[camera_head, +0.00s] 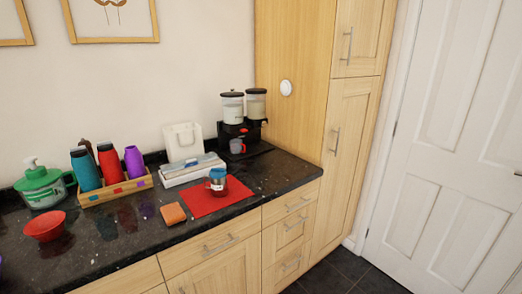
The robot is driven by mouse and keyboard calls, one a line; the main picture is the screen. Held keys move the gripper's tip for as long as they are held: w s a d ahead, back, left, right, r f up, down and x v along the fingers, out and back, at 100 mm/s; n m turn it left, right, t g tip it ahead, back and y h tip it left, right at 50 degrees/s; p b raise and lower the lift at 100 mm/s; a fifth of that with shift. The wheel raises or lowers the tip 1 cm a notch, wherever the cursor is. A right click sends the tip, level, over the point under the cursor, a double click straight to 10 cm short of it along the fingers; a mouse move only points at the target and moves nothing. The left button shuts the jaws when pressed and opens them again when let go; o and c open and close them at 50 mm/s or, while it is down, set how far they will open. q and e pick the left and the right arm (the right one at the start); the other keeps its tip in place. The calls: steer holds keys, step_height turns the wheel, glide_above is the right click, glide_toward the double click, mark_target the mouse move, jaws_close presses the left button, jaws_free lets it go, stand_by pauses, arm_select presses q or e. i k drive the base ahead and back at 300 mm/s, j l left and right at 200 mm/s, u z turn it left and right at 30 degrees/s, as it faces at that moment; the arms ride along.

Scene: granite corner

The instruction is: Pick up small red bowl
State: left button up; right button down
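The small red bowl (45,226) stands upright on the dark granite counter at the left of the head view. It looks empty, and nothing touches it. Neither of my grippers shows in this view.
A green-lidded container (41,187) stands behind the bowl. A wooden tray (117,190) holds several coloured cups. An orange sponge (173,213) and a red mat (207,203) with a blue-topped cup (217,180) lie further right. The counter (112,249) right of the bowl is clear.

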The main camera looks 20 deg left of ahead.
mark_target(48, 226)
steer(key=u, duration=2.2)
